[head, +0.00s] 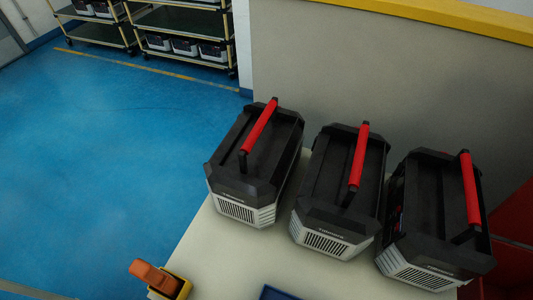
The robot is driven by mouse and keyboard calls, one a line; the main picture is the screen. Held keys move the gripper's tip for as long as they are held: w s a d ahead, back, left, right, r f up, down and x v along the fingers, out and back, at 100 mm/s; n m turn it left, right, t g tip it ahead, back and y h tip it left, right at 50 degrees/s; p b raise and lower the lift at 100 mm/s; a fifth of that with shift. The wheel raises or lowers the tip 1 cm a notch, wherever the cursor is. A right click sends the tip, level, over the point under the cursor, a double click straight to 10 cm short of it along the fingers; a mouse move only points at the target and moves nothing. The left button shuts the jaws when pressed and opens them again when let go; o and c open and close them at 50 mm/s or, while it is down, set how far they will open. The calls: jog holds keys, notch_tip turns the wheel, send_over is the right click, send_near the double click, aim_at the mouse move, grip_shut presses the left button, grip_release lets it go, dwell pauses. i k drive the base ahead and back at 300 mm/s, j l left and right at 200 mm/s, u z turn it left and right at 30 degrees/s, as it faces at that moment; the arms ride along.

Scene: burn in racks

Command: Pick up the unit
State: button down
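Three similar units stand upright in a row on a pale table (222,240). Each has a black top, a light grey vented base and a red carry handle. The left unit (235,180) is closest to the open floor, the middle unit (330,215) is beside it, and the right unit (415,245) is nearest the right edge of the picture. Narrow gaps separate them. The handles are raised above the tops and nothing holds them. My gripper is not in this view.
An orange object (152,275) sits in a yellow holder at the table's front left corner. The edge of a blue item (280,293) shows at the bottom. A grey panel (370,75) stands behind the units. Racks (185,25) stand far back. Blue floor (110,160) at left is clear.

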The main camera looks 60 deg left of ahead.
aim_at(255, 199)
jog(key=k+u, duration=0.1)
jog(key=u, duration=0.25)
jog(key=j+u, duration=0.1)
jog(key=u, duration=0.3)
jog(key=k+j+u, duration=0.1)
jog(key=u, duration=0.25)
jog(key=i+l+u, duration=0.1)
jog(key=u, duration=0.3)
jog(key=l+u, duration=0.25)
jog(key=u, duration=0.15)
jog(key=j+z, duration=0.2)
jog(key=j, duration=0.2)
jog(key=k+j+z, duration=0.2)
jog(key=j, duration=0.2)
